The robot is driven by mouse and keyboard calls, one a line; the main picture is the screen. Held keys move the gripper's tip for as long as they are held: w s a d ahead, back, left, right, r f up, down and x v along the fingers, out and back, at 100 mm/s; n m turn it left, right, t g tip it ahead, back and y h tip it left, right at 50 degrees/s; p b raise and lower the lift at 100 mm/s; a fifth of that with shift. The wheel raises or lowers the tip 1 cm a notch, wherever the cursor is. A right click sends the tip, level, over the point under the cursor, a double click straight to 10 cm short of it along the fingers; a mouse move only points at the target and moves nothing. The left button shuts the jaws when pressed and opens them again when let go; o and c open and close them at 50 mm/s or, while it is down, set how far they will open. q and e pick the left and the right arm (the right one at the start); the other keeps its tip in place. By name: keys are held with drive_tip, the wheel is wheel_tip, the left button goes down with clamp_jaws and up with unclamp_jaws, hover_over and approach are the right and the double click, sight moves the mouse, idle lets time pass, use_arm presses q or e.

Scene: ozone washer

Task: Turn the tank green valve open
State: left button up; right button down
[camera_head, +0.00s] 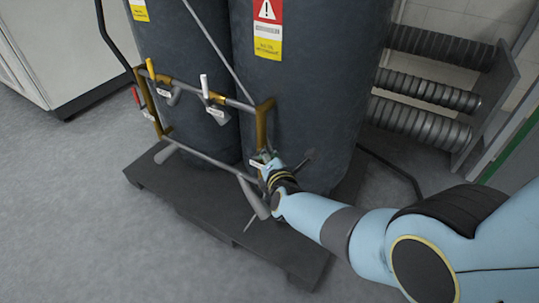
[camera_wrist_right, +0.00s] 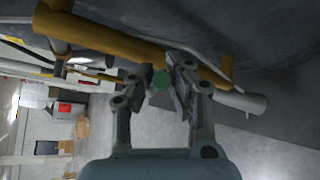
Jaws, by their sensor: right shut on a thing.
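My right gripper (camera_head: 270,166) is at the lower right end of the pipe frame in front of the tanks. In the right wrist view the green valve handle (camera_wrist_right: 160,80) shows as a small green piece between the fingers of that gripper (camera_wrist_right: 158,84). The gripper is shut on it. A brass-coloured pipe (camera_wrist_right: 130,42) runs just beyond the fingers. In the head view my gripper and wrist hide most of the green valve. The dark tank (camera_head: 310,90) stands right behind it. My left gripper is in neither view.
A yellow-handled valve (camera_head: 151,69), a white-handled valve (camera_head: 204,86) and a red-handled valve (camera_head: 136,97) sit on the pipes to the left. A dark pallet (camera_head: 190,205) lies under the tanks. Floor at left is clear.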

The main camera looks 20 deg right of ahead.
drive_tip(key=shift+w+a+r, duration=0.15)
drive_tip(key=shift+w+r, duration=0.15)
drive_tip(key=shift+r, duration=0.15)
drive_tip(key=c, duration=1.3)
unclamp_jaws()
drive_tip(key=shift+a, duration=0.1)
drive_tip(key=shift+o, duration=0.3)
drive_tip(key=shift+s+f, duration=0.15)
drive_tip(key=shift+f, duration=0.05)
drive_tip(key=shift+s, duration=0.1)
drive_tip(key=d+v, duration=0.1)
drive_tip(key=v, duration=0.6)
drive_tip(key=shift+s+a, duration=0.15)
drive_tip(key=shift+a, duration=0.3)
